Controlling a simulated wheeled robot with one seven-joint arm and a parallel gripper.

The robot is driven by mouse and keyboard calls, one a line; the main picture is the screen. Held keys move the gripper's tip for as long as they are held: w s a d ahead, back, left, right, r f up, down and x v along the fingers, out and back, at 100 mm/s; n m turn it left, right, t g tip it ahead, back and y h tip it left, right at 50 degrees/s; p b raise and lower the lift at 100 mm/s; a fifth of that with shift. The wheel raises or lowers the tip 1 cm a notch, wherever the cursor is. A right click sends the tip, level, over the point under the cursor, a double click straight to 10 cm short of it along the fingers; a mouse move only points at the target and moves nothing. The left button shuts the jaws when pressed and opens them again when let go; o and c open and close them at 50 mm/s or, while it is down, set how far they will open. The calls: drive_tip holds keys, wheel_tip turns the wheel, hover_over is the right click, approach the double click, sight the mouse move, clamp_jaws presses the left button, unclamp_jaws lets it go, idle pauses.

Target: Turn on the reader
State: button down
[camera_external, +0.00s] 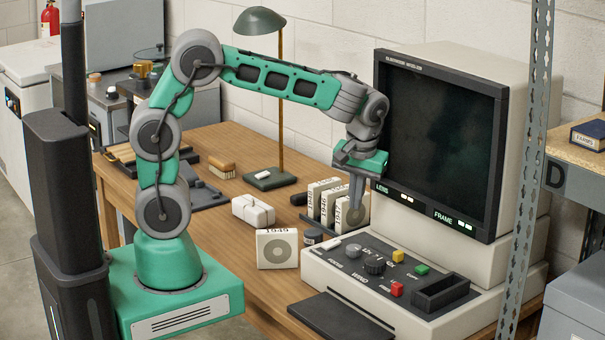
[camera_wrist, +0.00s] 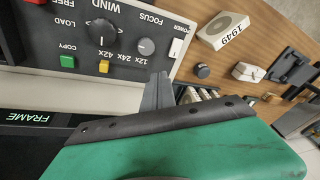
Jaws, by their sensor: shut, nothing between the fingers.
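The reader (camera_external: 510,85) is a big cream machine with a dark, blank screen (camera_external: 435,140) above a sloped control panel (camera_external: 345,267). The white power switch (camera_external: 327,244) is at the panel's left end; in the wrist view it (camera_wrist: 175,49) sits beside the word POWER. The focus knob (camera_wrist: 146,46) and the larger wind knob (camera_wrist: 101,32) are beside it. My gripper (camera_external: 356,204) is shut and empty, pointing down in front of the screen, above the panel's back left part. Its fingers (camera_wrist: 157,92) also show in the wrist view, apart from the switch.
Yellow (camera_external: 398,256), green (camera_external: 421,270) and red (camera_external: 396,289) buttons are on the panel. Upright film boxes (camera_external: 318,200) stand close behind my fingers. A box marked 1949 (camera_external: 277,249) and a dark round pot (camera_external: 312,237) stand left of the panel. A metal post (camera_external: 527,170) rises at right.

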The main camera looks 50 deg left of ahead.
sight(335, 241)
drive_tip(key=a+r+n, duration=0.1)
drive_tip(key=n, duration=0.3)
drive_tip(key=s+r+n, duration=0.1)
drive_tip(key=n, duration=0.3)
drive_tip(key=a+r+n+g, duration=0.1)
drive_tip(key=n, duration=0.3)
drive_tip(key=shift+s+a+r+y, duration=0.3)
drive_tip(key=shift+s+r, duration=0.05)
drive_tip(key=shift+f, duration=0.1)
drive_tip(key=x, duration=0.8)
drive_tip(key=d+x, duration=0.1)
drive_tip(key=x, duration=0.3)
drive_tip(key=shift+w+a+f, duration=0.2)
drive_tip(key=shift+f, duration=0.7)
drive_tip(key=shift+f, duration=0.1)
